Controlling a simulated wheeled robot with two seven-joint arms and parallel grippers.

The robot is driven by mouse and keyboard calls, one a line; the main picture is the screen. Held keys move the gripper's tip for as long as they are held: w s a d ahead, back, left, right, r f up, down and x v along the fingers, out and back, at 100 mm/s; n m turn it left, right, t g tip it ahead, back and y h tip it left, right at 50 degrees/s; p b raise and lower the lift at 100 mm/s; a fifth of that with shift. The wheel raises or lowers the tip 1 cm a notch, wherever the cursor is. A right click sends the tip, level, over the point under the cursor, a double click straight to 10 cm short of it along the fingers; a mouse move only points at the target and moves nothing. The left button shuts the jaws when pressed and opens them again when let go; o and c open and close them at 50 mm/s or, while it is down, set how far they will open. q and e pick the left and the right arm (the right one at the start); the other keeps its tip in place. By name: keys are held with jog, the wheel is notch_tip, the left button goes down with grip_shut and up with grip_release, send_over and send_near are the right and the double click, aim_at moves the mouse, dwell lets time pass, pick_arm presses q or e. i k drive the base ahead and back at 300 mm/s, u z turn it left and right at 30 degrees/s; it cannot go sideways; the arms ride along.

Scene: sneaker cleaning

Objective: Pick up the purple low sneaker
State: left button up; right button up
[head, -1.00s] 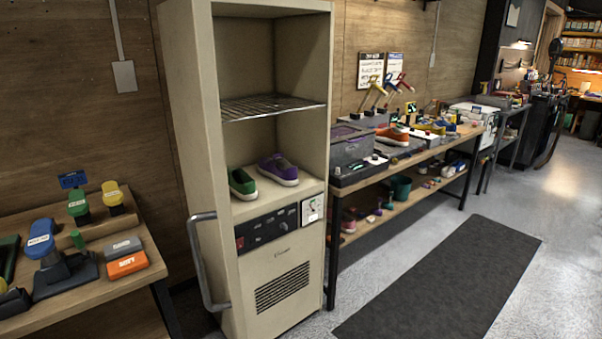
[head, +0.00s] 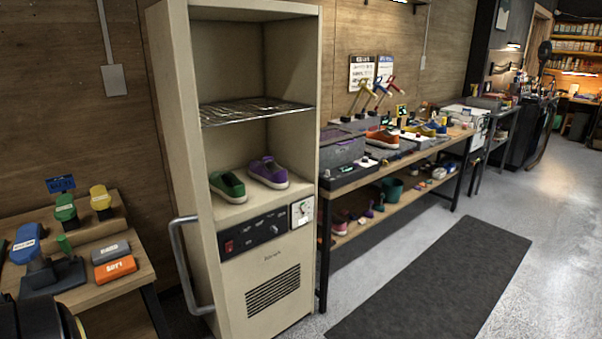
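The purple low sneaker (head: 268,173) has a white sole. It stands on the floor of the lower open compartment in the tall beige cabinet (head: 178,130). The green sneaker (head: 228,186) stands just left of it, also in the compartment. Neither gripper can be made out in the head view.
A wire shelf (head: 255,110) spans the cabinet above the sneakers. An open door handle bar (head: 183,262) juts out at the cabinet's lower left. A wooden bench (head: 130,270) with brushes and blocks stands left. A dark shape cuts into the bottom left corner. The dark floor mat (head: 435,285) is clear.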

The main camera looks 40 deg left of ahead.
aim_at(268, 172)
jog(key=i, duration=2.3)
jog(key=u, duration=3.2)
jog(key=i, duration=0.7)
